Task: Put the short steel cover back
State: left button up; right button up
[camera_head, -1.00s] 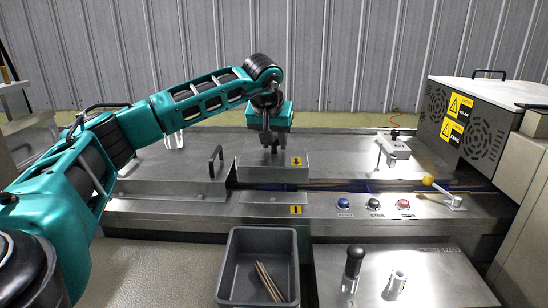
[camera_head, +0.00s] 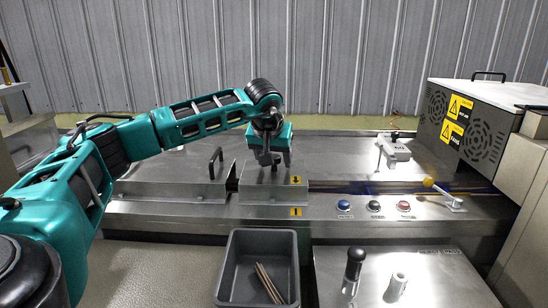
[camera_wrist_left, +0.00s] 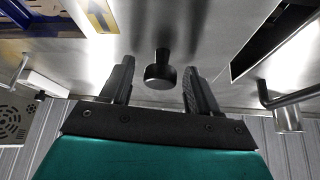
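The short steel cover (camera_head: 272,193) lies over the track in the middle of the machine. Its yellow arrow label (camera_head: 296,180) is roughly in line with the yellow label (camera_head: 296,211) on the machine's front. My left gripper (camera_head: 274,162) is just above the cover. In the left wrist view its fingers (camera_wrist_left: 160,85) are spread apart, one on each side of the cover's black knob (camera_wrist_left: 160,70), with gaps visible on both sides. Whether the cover is fully seated cannot be told. My right gripper is not in view.
A long cover with a bar handle (camera_head: 216,163) lies to the left, a dark gap between. A yellow-knobbed lever (camera_head: 442,192) and buttons (camera_head: 374,206) are to the right. A grey bin (camera_head: 240,260) with sticks stands in front.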

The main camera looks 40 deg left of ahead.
pick_arm(q)
jog(key=shift+s+d+r, duration=0.1)
jog(key=shift+s+r, duration=0.05)
jog(key=shift+r, duration=0.35)
jog(key=v, duration=1.1)
jog(key=shift+p, duration=0.45)
